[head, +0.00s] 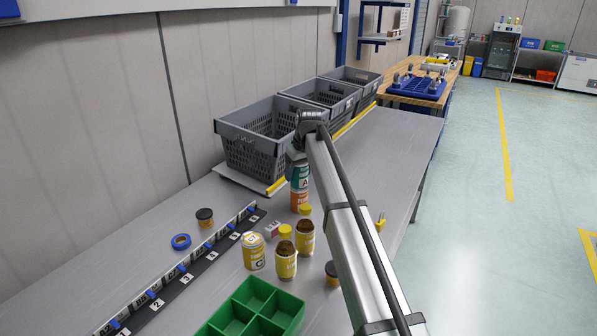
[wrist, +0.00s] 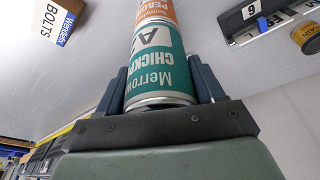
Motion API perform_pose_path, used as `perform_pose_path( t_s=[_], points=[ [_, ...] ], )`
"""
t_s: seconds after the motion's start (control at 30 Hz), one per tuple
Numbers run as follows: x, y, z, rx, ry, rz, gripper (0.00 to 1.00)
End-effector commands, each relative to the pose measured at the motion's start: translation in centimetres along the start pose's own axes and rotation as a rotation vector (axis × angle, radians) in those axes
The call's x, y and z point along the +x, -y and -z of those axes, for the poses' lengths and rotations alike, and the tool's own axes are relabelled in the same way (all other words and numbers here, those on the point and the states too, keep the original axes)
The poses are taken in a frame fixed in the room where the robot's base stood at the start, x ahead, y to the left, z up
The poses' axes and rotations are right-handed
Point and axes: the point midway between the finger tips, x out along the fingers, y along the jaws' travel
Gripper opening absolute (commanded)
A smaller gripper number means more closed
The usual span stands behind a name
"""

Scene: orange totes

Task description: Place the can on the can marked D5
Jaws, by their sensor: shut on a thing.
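My gripper (head: 297,153) is shut on a teal can (head: 299,173), which reads "Merrow" and "CHICKP…" in the wrist view (wrist: 160,75). Its fingers (wrist: 160,88) sit on both sides of the can. An orange can (head: 300,200) stands directly below the teal one. In the wrist view the orange can (wrist: 157,10) lines up with the teal can's far end and reads "PEAC…". I cannot tell whether the two cans touch. I cannot read a D5 mark on any can.
Several yellow cans (head: 254,251) stand nearer on the grey table. A green divided tray (head: 251,310) is in front. Grey crates (head: 250,152) stand behind. A BOLTS box (wrist: 55,20) is near the gripper.

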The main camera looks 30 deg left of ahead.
Motion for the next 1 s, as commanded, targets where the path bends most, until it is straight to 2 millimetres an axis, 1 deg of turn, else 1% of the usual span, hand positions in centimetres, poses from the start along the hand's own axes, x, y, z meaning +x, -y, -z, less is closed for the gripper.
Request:
perform_pose_path(
  t_s=[0.17, 0.2, 0.43, 0.67, 0.77, 0.87, 1.0],
  points=[
    [0.3, 0.0, -0.1, 0.000, -0.001, 0.000, 0.23],
    [0.3, 0.0, -0.1, 0.000, 0.000, 0.000, 0.70],
    [0.3, 0.0, -0.1, 0.000, 0.000, 0.000, 0.92],
    [0.2, 0.0, -0.1, 0.000, 0.000, 0.000, 0.93],
    [-0.1, 0.0, 0.1, 0.000, 0.000, 0.000, 0.93],
    [-1.0, 0.0, 0.1, 0.000, -0.001, 0.000, 0.93],
    [-3.3, 0.0, 0.1, 0.000, -0.001, 0.000, 0.93]
  ],
)
